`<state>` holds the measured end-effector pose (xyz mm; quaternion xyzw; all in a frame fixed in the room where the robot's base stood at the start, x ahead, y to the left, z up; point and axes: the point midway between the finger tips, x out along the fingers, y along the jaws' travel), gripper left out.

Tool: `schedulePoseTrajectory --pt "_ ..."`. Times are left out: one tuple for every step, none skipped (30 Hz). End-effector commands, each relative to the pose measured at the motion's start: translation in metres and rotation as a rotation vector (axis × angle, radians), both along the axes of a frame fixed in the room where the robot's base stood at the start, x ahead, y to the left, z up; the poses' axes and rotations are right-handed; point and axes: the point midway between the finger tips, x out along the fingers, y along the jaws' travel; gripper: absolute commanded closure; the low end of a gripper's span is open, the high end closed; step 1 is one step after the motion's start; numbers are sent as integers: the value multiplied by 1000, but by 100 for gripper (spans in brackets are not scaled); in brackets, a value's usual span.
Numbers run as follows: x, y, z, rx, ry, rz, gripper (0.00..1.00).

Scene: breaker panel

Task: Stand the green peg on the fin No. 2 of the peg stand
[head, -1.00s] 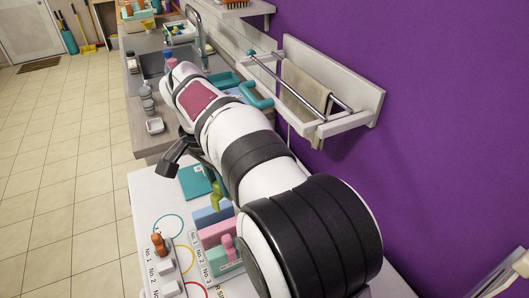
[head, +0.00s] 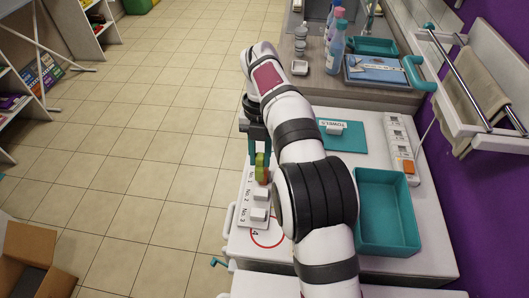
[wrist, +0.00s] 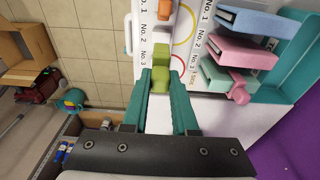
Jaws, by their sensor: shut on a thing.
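My gripper (wrist: 165,98) is shut on the green peg (wrist: 158,78), which sits between its two teal fingers. The gripper (head: 259,150) and the green peg (head: 260,162) also show in the head view, at the No. 1 end of the white peg stand (head: 246,205). The stand carries labels No. 1, No. 2 and No. 3. An orange peg (wrist: 164,9) is at No. 1. In the head view, fin No. 2 (head: 261,194) and fin No. 3 (head: 258,214) look bare. I cannot tell the green peg's height above the stand.
A teal tray (head: 388,248) is right of my arm.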

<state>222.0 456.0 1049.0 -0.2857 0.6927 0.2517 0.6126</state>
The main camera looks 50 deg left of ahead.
Motion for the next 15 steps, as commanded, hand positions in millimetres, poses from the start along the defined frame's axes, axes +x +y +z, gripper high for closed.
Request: schedulePoseTrajectory --pt "0 0 -1 -2 2 -2 100" --pt "0 0 -2 -4 2 -1 100" --pt "0 0 -5 -4 2 -1 100" --pt "0 0 -7 -4 1 0 100" --pt "0 -1 -11 -5 2 0 100" --pt "0 -1 -16 -4 3 -1 100" --pt "0 -1 -20 -4 3 -1 100" --pt "0 -1 -24 -4 3 -1 100" --pt "0 -1 -30 -5 2 0 100" --pt "0 -1 -34 -4 3 0 100" --pt "0 -1 -38 -4 3 -1 100" --pt "0 -1 -44 -4 3 -1 100" --pt "0 -1 -47 -5 2 0 100" --pt "0 -1 -51 -5 2 0 100" --pt "0 -1 -55 -4 2 0 100"
